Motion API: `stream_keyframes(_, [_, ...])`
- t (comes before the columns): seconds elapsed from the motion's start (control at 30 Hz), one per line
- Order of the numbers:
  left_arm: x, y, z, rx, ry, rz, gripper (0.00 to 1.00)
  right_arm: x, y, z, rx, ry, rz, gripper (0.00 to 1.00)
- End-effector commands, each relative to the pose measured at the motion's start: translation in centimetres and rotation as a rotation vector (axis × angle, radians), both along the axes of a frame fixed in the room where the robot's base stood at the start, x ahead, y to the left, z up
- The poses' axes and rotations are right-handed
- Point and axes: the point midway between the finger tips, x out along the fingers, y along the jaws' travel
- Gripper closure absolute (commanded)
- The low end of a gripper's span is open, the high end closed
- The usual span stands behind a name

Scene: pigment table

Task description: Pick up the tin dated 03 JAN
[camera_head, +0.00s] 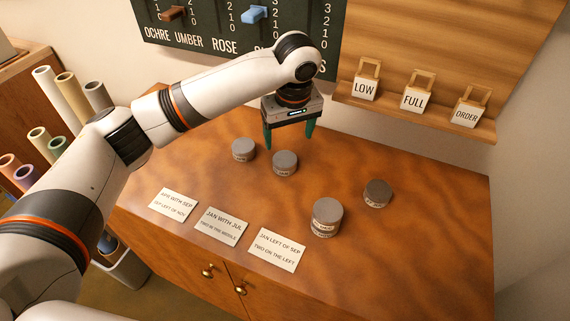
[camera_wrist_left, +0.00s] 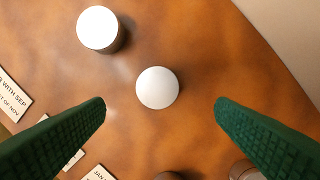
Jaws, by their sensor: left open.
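Several grey round tins stand on the wooden table, with date labels too small to read, so I cannot tell which is 03 JAN. One tin (camera_head: 243,150) is at the back left, and a second tin (camera_head: 285,162) is just right of it. A taller tin or stack (camera_head: 326,217) stands nearer the front, and another tin (camera_head: 377,193) is at the right. My left gripper (camera_head: 289,137) is open and empty above the second tin. In the left wrist view, a pale-topped tin (camera_wrist_left: 157,87) lies between and beyond the green fingers. My right gripper is not in view.
Three printed cards (camera_head: 173,204), (camera_head: 221,227), (camera_head: 277,250) lie along the table's front left. A wall shelf (camera_head: 420,115) at the back right holds blocks marked LOW, FULL and ORDER. A dark board (camera_head: 225,28) hangs behind. The right side of the table (camera_head: 440,230) is clear.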

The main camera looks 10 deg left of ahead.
Motion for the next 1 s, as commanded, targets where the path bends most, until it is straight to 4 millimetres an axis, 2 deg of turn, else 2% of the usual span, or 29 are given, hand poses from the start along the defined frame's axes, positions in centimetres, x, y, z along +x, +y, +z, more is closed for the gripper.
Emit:
stream_keyframes(0.1, [0.2, 0.2, -2.0, 0.002, 0.001, 0.001, 0.21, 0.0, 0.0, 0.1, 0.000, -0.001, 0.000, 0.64])
stream_keyframes(0.37, [0.5, 0.4, -4.1, 0.000, -0.001, 0.001, 0.21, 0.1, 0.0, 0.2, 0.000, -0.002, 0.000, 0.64])
stream_keyframes(0.63, [0.7, 1.0, -7.9, 0.002, 0.001, 0.001, 0.21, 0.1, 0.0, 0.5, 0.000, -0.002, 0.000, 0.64])
stream_keyframes(0.73, [0.8, 1.0, -8.6, 0.001, -0.001, 0.000, 0.21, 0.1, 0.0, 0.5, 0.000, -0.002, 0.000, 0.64])
stream_keyframes(0.97, [0.8, 1.0, -8.7, 0.000, -0.001, 0.000, 0.21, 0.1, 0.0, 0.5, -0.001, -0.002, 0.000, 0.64])
stream_keyframes(1.0, [0.8, 1.0, -8.7, 0.000, -0.001, 0.000, 0.26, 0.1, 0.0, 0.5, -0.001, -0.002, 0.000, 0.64])
